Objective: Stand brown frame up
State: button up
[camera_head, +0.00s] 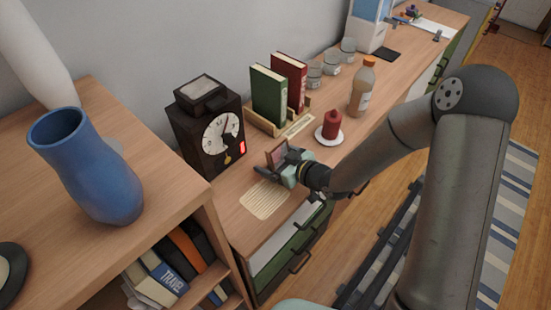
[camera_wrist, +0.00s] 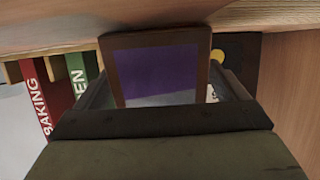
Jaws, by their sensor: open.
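The brown frame (camera_head: 277,154) stands on the sideboard top, near upright, in front of the book rack; whether it leans cannot be told. In the wrist view the brown frame (camera_wrist: 160,40) faces the camera, with a purple and grey picture. My gripper (camera_head: 288,165) is open at the frame, its jaws at the frame's two sides. In the wrist view my gripper (camera_wrist: 164,92) shows a dark finger on each side of the frame. Whether the fingers touch it cannot be told. The frame's back and lower part are partly hidden.
A black clock (camera_head: 208,125) stands left of the frame. The green and red books (camera_head: 270,95) in a wooden rack stand behind it. A red candle (camera_head: 331,123) on a white plate and a bottle (camera_head: 362,88) stand right. A striped cream mat (camera_head: 264,199) lies in front.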

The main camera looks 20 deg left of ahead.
jog(key=b+v, duration=0.1)
jog(key=v, duration=1.1)
jog(key=shift+w+d+f, duration=0.1)
jog(key=shift+w+d, duration=0.1)
jog(key=shift+d, duration=0.1)
jog(key=w+d+m+t+h, duration=0.1)
jog(key=w+d+m+h, duration=0.2)
jog(key=d+h, duration=0.6)
jog(key=s+d+r+m+g+h, duration=0.2)
jog(key=s+d+r+m, duration=0.1)
jog(key=s+d, duration=0.3)
jog(key=s+d+r+m+g+h, duration=0.2)
jog(key=s+d+r+m+h, duration=0.1)
jog(key=s+d, duration=0.3)
jog(key=shift+s+d+r+m, duration=0.3)
jog(key=shift+r+m, duration=0.2)
jog(key=shift+m, duration=0.3)
jog(key=shift+o, duration=0.5)
jog(key=s+a+r+m+g+y, duration=0.1)
jog(key=s+r+m+g, duration=0.1)
jog(key=s, duration=0.5)
jog(key=shift+s+a+r+g, duration=0.2)
jog(key=shift+a+r+g, duration=0.05)
jog(key=shift+g, duration=0.05)
